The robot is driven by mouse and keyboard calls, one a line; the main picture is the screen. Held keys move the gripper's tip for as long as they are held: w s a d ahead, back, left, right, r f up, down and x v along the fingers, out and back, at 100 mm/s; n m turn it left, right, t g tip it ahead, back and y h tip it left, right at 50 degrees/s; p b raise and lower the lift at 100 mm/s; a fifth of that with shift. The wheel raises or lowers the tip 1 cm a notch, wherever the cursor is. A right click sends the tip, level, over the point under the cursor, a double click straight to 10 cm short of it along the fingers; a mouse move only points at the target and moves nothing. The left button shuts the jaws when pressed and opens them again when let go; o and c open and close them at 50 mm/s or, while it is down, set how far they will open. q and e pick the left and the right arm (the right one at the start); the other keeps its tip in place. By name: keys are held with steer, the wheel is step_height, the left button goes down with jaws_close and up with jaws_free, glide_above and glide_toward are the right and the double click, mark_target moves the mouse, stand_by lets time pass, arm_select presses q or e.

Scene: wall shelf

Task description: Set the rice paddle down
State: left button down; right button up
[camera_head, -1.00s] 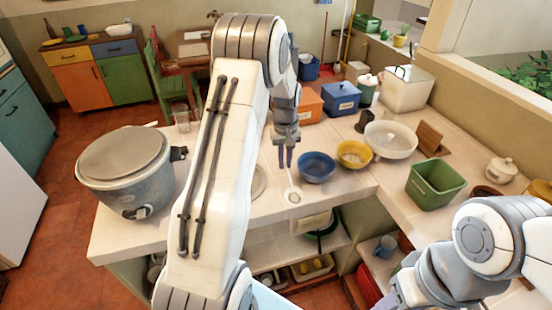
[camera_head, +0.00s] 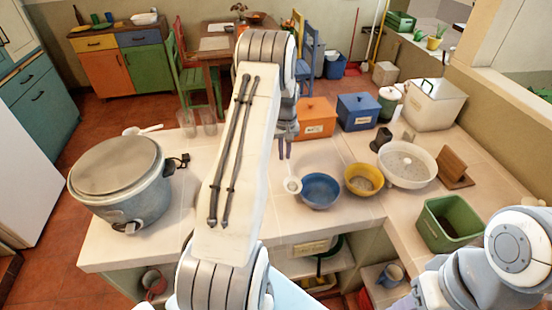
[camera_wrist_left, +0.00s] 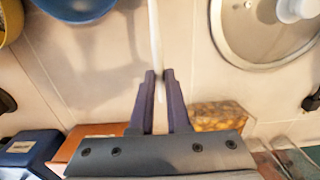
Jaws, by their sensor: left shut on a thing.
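My left gripper (camera_head: 285,148) is shut on a thin white handle (camera_wrist_left: 155,40), which runs up out of the fingers in the left wrist view. I take this utensil to be the rice paddle; its pale rounded end (camera_head: 292,185) shows beside the blue bowl (camera_head: 320,190) in the head view. The fingertips also show in the left wrist view (camera_wrist_left: 160,76). The counter (camera_head: 245,262) lies below; I cannot tell whether the paddle touches it. My forearm hides part of the counter. The right arm shows at lower right, but its gripper is not visible.
A rice cooker (camera_head: 122,180) stands at left, with a white utensil (camera_head: 143,130) behind it. A yellow bowl (camera_head: 363,179), a white colander (camera_head: 407,166) and a green bin (camera_head: 450,222) stand at right. Orange (camera_head: 316,118) and blue (camera_head: 358,111) boxes stand behind. A lid (camera_wrist_left: 265,30) lies nearby.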

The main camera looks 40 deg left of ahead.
arm_select(q)
steer(key=a+f, duration=0.1)
steer(key=a+p, duration=0.1)
steer(key=a+f, duration=0.1)
steer(key=a, duration=0.1)
steer(key=shift+s+a+f, duration=0.1)
steer(key=shift+s+f, duration=0.05)
steer(key=shift+f, duration=0.15)
step_height(320, 180, down, 3)
steer(key=shift+f+p, duration=0.1)
steer(key=shift+p, duration=1.05)
steer(key=shift+f, duration=0.4)
steer(key=shift+f, duration=0.15)
steer(key=c, duration=0.9)
jaws_free()
